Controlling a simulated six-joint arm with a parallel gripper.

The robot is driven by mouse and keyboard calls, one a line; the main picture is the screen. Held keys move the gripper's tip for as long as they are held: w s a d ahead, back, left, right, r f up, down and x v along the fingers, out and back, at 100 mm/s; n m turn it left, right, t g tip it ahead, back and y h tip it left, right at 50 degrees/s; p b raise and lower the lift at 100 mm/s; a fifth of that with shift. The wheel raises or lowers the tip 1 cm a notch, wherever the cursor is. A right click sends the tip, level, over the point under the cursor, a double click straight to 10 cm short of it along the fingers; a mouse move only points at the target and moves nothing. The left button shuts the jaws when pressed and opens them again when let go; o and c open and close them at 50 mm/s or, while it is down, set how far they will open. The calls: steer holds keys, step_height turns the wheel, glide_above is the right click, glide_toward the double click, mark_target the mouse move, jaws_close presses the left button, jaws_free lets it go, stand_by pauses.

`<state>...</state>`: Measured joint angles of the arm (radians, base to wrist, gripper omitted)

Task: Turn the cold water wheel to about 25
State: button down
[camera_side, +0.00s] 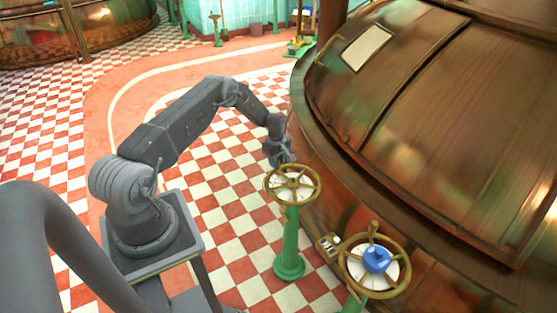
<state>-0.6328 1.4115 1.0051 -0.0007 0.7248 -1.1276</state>
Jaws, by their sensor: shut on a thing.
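A brass hand wheel (292,185) with spokes and a pale dial sits on a green post (289,240) in the middle of the side view. My gripper (281,162) is at the far edge of this wheel and is shut on its rim. The fingertips are small and partly hidden. A second brass wheel (347,271) with a blue hub (376,260) and a pale dial stands at the lower right, apart from my gripper.
A large copper kettle (455,110) fills the right side, its rim close beside both wheels. A small fitting (328,245) sits between the wheels. The red and white checkered floor (225,190) is open to the left of the green post.

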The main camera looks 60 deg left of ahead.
steer(key=shift+s+a, duration=0.1)
stand_by(0.3)
steer(key=c, duration=0.9)
jaws_free()
steer(key=shift+o, duration=0.2)
step_height(320, 180, up, 14)
